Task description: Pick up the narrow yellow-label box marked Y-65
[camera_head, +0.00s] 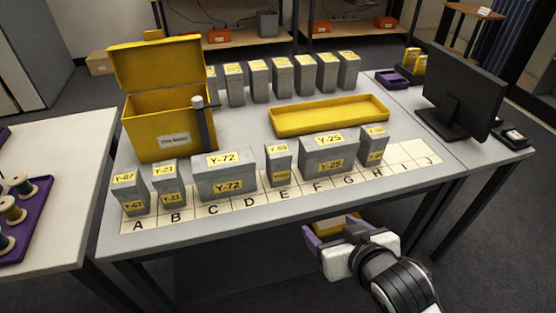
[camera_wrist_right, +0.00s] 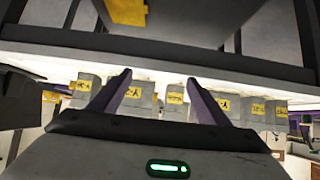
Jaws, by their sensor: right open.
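Grey boxes with yellow labels stand in a row on the lettered strip on the table. The narrow box near letter E (camera_head: 279,165) seems to be Y-65, but its label is small and blurred. It stands upright between the wide Y-72 box (camera_head: 225,176) and the wide Y-25 box (camera_head: 329,155). My right gripper (camera_head: 331,224) has purple fingers, is open, and hangs off the table's front edge, right of and nearer than the narrow box. In the right wrist view its fingers (camera_wrist_right: 160,78) are spread apart, with labelled boxes beyond. My left gripper is out of view.
Narrow boxes Y-67 (camera_head: 130,195) and Y-21 (camera_head: 168,184) stand left, another narrow box (camera_head: 372,147) right. An open yellow box (camera_head: 160,130), a yellow tray (camera_head: 330,117) and a back row of grey boxes (camera_head: 282,78) stand behind. A monitor (camera_head: 458,95) is right.

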